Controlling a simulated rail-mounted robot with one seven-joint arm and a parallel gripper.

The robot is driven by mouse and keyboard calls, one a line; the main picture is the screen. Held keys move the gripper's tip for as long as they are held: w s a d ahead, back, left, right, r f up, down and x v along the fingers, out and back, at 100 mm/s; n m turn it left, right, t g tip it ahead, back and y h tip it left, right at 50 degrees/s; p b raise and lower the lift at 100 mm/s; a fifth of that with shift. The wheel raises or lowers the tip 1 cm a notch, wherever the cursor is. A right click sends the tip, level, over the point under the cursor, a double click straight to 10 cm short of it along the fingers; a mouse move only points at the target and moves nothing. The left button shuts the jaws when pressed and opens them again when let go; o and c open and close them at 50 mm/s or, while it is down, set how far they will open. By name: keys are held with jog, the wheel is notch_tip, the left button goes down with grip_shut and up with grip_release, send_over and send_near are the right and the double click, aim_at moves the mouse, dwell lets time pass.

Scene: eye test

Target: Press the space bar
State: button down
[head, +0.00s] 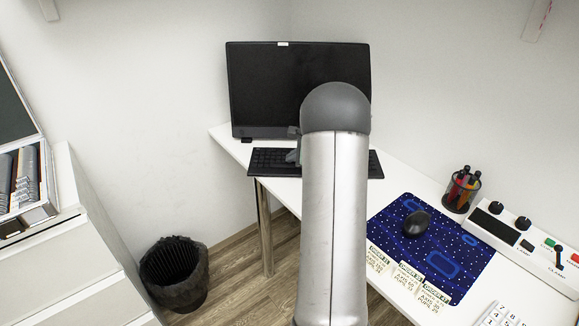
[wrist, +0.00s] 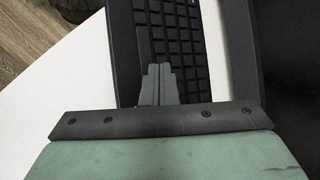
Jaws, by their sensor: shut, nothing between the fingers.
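The black keyboard (head: 270,161) lies on the white desk in front of the monitor, and it also shows in the wrist view (wrist: 185,35). In the wrist view, a long narrow key (wrist: 144,42) in the column at the keyboard's left looks like the space bar. My gripper (head: 294,156) is over the keyboard, partly hidden by my arm in the head view. In the wrist view, the fingertips of my gripper (wrist: 158,70) are together and empty, close to that long key. I cannot tell whether they touch it. My arm hides part of the keyboard.
The monitor (head: 262,90) stands behind the keyboard. A blue mat (head: 455,285) with a mouse (head: 417,223), a pen cup (head: 461,191) and a control box (head: 490,226) are to the right. A black bin (head: 174,274) stands on the floor at left.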

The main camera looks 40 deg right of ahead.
aim_at(292, 166)
jog(key=shift+f, duration=0.25)
jog(key=shift+f+b, duration=0.5)
jog(key=shift+b, duration=0.15)
dwell(0.4)
dwell(0.4)
jog(key=shift+r+p, duration=0.6)
jog(key=shift+r, duration=0.35)
notch_tip(292, 166, up, 5)
jog(key=p, duration=0.3)
dwell(0.6)
